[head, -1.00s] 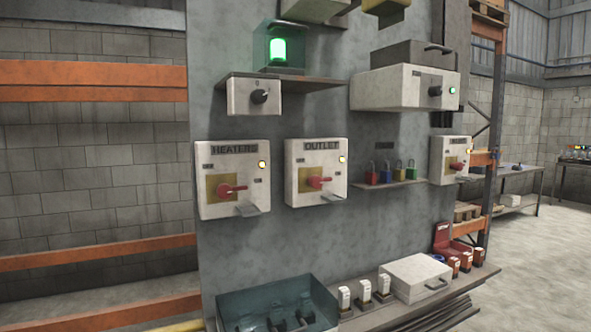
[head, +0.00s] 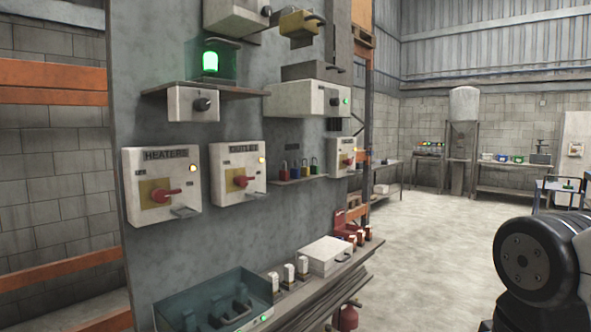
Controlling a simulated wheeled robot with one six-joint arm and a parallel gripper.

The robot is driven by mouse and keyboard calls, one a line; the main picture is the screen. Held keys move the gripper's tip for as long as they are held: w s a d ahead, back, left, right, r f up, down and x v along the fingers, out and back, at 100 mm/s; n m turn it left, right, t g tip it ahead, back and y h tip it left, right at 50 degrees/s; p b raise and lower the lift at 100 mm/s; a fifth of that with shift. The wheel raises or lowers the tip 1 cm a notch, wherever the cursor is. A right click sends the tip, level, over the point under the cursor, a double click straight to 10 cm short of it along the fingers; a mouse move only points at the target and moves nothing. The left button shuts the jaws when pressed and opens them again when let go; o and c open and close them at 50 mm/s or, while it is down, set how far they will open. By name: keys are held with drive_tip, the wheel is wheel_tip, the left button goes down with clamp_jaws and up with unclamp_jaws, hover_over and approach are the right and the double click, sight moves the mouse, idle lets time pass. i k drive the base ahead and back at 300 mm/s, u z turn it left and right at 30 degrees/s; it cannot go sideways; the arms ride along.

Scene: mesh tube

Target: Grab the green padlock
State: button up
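The green padlock (head: 316,167) is small and stands upright at the right end of a row on a small shelf (head: 300,180) on the grey panel. Beside it in the row stand a yellow padlock (head: 306,168), a blue padlock (head: 295,171) and a red padlock (head: 283,172). My gripper is not in view. Only a black and grey part of my arm shows at the lower right, well apart from the shelf.
Switch boxes marked HEATERS (head: 161,190) and OUTLET (head: 238,180) flank the shelf on the left, another box (head: 341,157) on the right. Below, a ledge bears a teal bin (head: 215,300) and a white box (head: 326,256). The floor (head: 425,250) at right is clear.

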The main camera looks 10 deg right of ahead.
sight(314, 169)
drive_tip(key=z, duration=0.45)
drive_tip(key=i, duration=1.55)
drive_tip(key=u, duration=0.2)
